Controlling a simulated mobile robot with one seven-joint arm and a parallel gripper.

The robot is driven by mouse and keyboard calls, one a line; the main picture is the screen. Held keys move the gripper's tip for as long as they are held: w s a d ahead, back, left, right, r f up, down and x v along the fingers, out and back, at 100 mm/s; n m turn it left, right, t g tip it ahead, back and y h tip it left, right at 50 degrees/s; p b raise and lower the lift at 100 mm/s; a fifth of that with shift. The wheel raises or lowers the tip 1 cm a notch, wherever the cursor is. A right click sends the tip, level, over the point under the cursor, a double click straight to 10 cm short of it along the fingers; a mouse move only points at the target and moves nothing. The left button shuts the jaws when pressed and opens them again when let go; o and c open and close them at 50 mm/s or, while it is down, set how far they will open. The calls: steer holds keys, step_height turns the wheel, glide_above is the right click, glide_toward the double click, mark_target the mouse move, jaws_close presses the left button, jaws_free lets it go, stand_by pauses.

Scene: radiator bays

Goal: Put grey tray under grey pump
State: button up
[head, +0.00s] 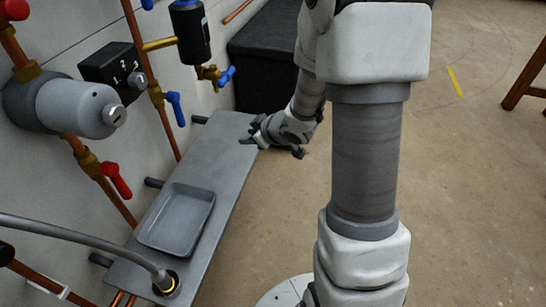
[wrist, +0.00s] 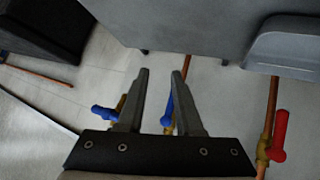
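The grey tray (head: 178,218), shallow and rectangular with rounded corners, lies on a long grey shelf (head: 226,150). It looks empty in the head view. Part of it also shows at the top right of the wrist view (wrist: 285,50). The grey pump (head: 75,107), a cylinder with a silver end, is on the copper pipe at the wall, above and left of the tray in the head view. It is not seen in the wrist view. My gripper (head: 272,148) is at the far right side of the shelf, away from the tray. In the wrist view its two fingers (wrist: 160,72) stand apart with nothing between them.
A black pump (head: 191,32) and a black numbered box (head: 113,68) are on the wall, with blue and red valve handles. A grey hose (head: 85,232) arches over the shelf's near end. A dark block (head: 262,50) stands beyond. Open floor lies right.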

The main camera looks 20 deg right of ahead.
steer(key=s+d+r+m+h, duration=0.2)
steer(key=s+r+h, duration=0.15)
steer(key=r, duration=0.35)
steer(key=s+d+r+m+h, duration=0.2)
steer(key=s+r, duration=0.2)
steer(key=r, duration=0.2)
steer(key=s+a+r+m+g+y, duration=0.1)
steer(key=s+a+r+g, duration=0.1)
steer(key=s, duration=0.7)
steer(key=s+a+r+m+g+y, duration=0.1)
steer(key=s+a+r+m, duration=0.1)
steer(key=s+a, duration=0.3)
steer(key=s+r, duration=0.1)
steer(key=s, duration=0.3)
steer(key=shift+s+a+g, duration=0.15)
steer(key=shift+a+g, duration=0.1)
steer(key=shift+g, duration=0.15)
step_height(320, 180, up, 20)
steer(key=p, duration=2)
steer(key=shift+r, duration=0.25)
